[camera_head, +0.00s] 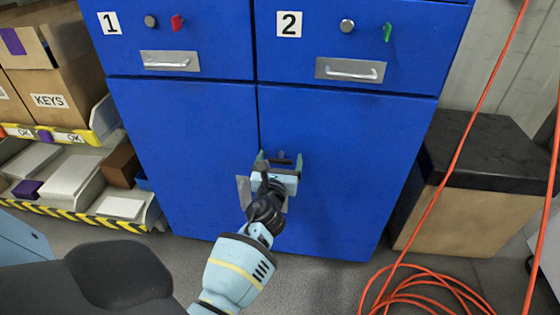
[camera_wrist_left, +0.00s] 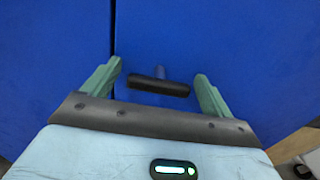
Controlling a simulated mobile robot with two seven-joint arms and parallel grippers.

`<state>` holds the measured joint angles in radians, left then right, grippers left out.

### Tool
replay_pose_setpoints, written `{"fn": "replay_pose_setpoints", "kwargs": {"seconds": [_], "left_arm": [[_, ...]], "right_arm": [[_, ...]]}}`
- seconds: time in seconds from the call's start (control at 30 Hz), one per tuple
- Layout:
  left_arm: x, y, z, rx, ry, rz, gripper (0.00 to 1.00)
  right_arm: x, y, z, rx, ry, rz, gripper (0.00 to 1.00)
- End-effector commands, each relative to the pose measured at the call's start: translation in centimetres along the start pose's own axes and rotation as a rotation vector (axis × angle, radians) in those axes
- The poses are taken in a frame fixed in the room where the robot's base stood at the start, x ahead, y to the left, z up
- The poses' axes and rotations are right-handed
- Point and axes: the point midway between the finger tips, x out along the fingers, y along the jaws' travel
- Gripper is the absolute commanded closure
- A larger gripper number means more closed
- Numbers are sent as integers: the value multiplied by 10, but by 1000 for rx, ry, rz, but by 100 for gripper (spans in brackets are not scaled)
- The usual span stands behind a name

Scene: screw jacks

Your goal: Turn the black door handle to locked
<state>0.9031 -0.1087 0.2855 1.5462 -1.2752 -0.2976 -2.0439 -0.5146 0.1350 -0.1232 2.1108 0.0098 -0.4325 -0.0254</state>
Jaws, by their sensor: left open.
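The black door handle (camera_wrist_left: 158,86) is on the blue cabinet's lower right door, close to the seam between the two doors. In the left wrist view its bar lies nearly level, tilted slightly down to the right. My left gripper (camera_wrist_left: 158,82) is open, with one green finger on each side of the handle and a gap at both ends. In the head view the left gripper (camera_head: 278,158) is in front of the handle (camera_head: 284,161), which is partly hidden by it. My right gripper is not in view.
Blue drawers numbered 1 and 2 with metal pulls (camera_head: 350,70) are above the doors (camera_head: 340,170). A rack with cardboard boxes (camera_head: 50,60) stands left. A black-topped box (camera_head: 470,150) stands right. An orange cable (camera_head: 425,285) is coiled on the floor.

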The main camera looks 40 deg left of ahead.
Motion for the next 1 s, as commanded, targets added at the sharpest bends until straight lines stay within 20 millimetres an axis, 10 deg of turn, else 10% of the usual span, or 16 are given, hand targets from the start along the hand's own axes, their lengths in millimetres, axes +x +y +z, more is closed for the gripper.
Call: {"fn": "replay_pose_setpoints", "kwargs": {"seconds": [0.23, 0.57, 1.0], "left_arm": [[1, 0, 0, 0, -1, 0, 16], [0, 0, 0, 0, -1, 0, 59], [1, 1, 0, -99, -1, 1, 59]], "right_arm": [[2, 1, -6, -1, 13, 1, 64], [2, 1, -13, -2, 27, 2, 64], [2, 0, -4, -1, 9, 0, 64]]}}
